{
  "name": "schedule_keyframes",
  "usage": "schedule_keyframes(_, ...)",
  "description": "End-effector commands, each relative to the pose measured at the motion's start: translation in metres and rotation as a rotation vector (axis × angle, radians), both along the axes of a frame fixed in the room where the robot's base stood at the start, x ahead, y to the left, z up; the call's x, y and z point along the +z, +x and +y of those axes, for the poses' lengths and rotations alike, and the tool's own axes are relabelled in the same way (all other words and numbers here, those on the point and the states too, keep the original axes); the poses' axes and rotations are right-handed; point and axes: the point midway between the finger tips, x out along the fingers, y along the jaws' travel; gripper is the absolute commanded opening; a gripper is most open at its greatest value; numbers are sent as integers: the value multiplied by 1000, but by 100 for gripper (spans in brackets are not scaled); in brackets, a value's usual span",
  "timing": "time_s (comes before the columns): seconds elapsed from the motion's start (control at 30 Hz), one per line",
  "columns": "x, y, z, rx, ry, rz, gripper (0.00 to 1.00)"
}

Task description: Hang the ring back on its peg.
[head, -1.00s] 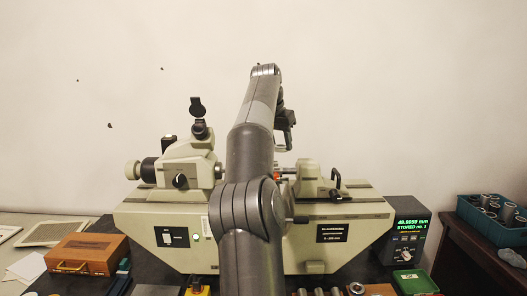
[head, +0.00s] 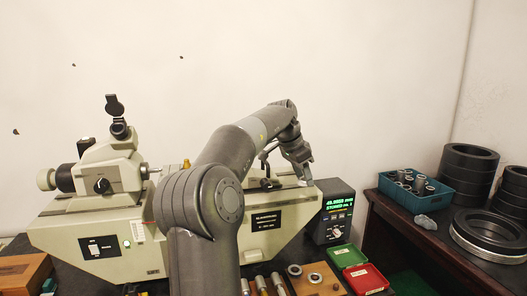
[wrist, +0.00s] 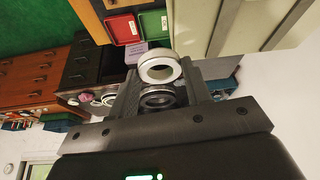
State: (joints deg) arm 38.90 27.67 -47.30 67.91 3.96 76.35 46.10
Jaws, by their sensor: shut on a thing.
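In the wrist view a pale metal ring (wrist: 160,68) sits at the fingertips of my gripper (wrist: 162,82), shut on it. A darker round shape (wrist: 157,99) shows between the fingers below the ring; I cannot tell what it is. In the head view my gripper (head: 304,172) hangs at the right end of the measuring machine, above the bench; the ring is too small to make out there. A wooden board (head: 328,289) with a ring-like piece (head: 315,278) on it lies below, at the front. I cannot make out which peg is the ring's own.
The measuring machine (head: 100,235) fills the left and middle. A display box (head: 334,215) stands right of my gripper. Green (head: 348,256) and red (head: 366,279) boxes lie in front. A blue crate (head: 415,196) and large black rings (head: 465,173) stand on the right table.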

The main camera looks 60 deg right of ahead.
Motion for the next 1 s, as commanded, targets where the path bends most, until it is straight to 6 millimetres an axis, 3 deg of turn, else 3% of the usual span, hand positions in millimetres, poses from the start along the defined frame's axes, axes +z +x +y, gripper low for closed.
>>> schedule_keyframes(0.03, -18, -21, -3, -72, 7, 4, 14)
schedule_keyframes(0.1, -45, -44, -6, -170, 8, 5, 14)
schedule_keyframes(0.2, -88, -70, -9, -297, 8, 5, 14)
schedule_keyframes(0.4, -174, -103, -2, -508, 6, 6, 14)
schedule_keyframes(0.5, -207, -116, 6, -592, 5, 4, 14)
schedule_keyframes(0.7, -250, -136, 22, -709, 3, 2, 14)
schedule_keyframes(1.0, -275, -140, 27, -741, 2, 1, 14)
